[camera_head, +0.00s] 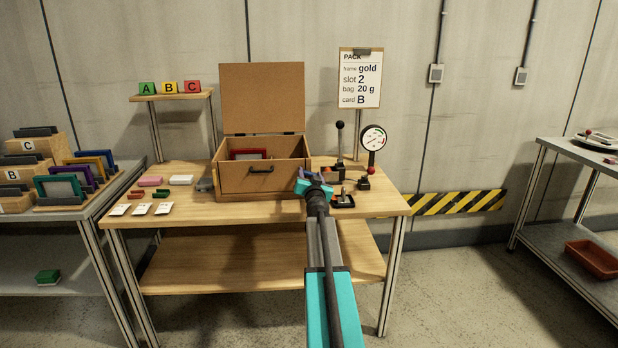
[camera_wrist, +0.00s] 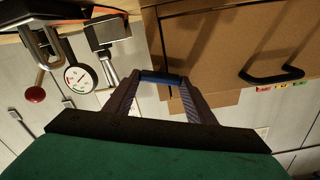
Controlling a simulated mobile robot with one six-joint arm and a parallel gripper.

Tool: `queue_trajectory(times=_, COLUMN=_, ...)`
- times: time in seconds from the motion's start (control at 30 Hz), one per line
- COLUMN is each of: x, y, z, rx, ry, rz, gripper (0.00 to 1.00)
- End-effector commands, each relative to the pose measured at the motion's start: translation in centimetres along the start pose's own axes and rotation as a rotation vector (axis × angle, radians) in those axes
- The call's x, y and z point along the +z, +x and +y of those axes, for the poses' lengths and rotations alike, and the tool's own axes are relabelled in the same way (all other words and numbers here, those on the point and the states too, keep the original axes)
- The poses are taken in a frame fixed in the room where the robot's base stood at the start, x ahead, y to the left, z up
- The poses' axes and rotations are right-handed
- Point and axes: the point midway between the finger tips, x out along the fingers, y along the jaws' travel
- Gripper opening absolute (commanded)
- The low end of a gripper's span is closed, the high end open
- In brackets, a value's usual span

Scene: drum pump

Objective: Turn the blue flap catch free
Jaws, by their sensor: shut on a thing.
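The blue flap catch (camera_wrist: 162,77) is a small dark blue bar in the wrist view, at the edge of the brown box (camera_wrist: 208,50). My gripper (camera_wrist: 163,84) has its two grey-purple fingers shut on it, one at each end. In the head view my gripper (camera_head: 311,173) is at the box's front right corner and hides the catch. The box (camera_head: 235,182) stands on the wooden table with its lid (camera_head: 262,97) raised upright. A black handle (camera_head: 261,170) is on its front. How far the catch is turned cannot be told.
A red-knobbed lever (camera_head: 371,171), a round gauge (camera_head: 374,137) and a black-knobbed lever (camera_head: 340,127) stand close right of the box. A framed red piece (camera_head: 249,154) is inside the box. Cards (camera_head: 141,209) lie at the table's front left. The table's right front corner is clear.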

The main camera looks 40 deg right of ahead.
Motion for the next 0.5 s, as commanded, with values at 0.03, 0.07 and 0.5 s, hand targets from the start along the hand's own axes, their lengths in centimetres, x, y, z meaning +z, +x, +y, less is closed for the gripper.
queue_trajectory(times=0.03, x=-0.13, y=0.15, z=-0.15, rx=-0.002, ry=0.030, rz=0.001, gripper=0.28)
queue_trajectory(times=0.07, x=-0.14, y=0.15, z=-0.14, rx=-0.002, ry=0.050, rz=0.001, gripper=0.28)
queue_trajectory(times=0.5, x=-0.20, y=0.17, z=-0.05, rx=-0.003, ry=0.356, rz=0.002, gripper=0.28)
